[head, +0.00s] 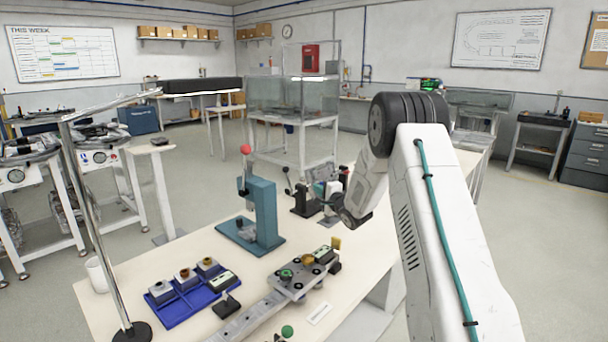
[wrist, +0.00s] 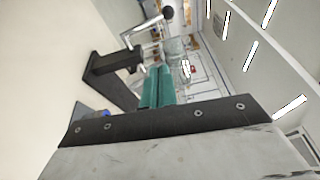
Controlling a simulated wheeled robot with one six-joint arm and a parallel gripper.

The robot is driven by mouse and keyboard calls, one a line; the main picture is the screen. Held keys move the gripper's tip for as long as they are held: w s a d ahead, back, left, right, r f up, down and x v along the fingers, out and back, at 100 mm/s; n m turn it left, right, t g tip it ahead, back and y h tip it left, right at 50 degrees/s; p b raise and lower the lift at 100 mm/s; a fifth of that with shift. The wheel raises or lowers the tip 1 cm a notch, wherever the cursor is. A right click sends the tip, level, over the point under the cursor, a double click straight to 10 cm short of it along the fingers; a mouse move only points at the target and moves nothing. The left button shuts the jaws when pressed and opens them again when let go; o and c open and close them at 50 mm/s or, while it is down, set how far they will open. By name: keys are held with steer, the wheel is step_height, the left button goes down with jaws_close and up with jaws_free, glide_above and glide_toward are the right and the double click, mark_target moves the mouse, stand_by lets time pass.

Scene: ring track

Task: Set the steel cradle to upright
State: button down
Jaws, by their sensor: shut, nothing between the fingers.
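I cannot clearly single out the steel cradle. A small cluster of metal and coloured parts (head: 328,189) on the workbench, right of the teal press, may include it, partly covered by my arm. My gripper (head: 349,216) is at the dark lower end of my arm, beside this cluster; it is shut and empty, its fingertips hard to make out. In the wrist view a grey, worn slab edged by a black screwed strip (wrist: 165,118) fills the bottom; I cannot tell what it belongs to. Any tilt of the cradle is not readable.
A black stand with a lever (head: 304,205) is left of the cluster; a black bracket (wrist: 110,68) shows in the wrist view. The teal press (head: 264,212) stands farther left. A blue tray (head: 180,309) and a rail carriage (head: 300,284) are nearer. The bench's right edge is close.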

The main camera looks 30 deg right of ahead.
steer(key=w+a+r, duration=0.1)
steer(key=w, duration=0.5)
steer(key=w+a+r, duration=0.1)
steer(key=w+a, duration=0.1)
steer(key=w, duration=0.4)
steer(key=shift+w+r+t, duration=0.2)
steer(key=shift+r+t, duration=0.15)
steer(key=shift+t, duration=0.05)
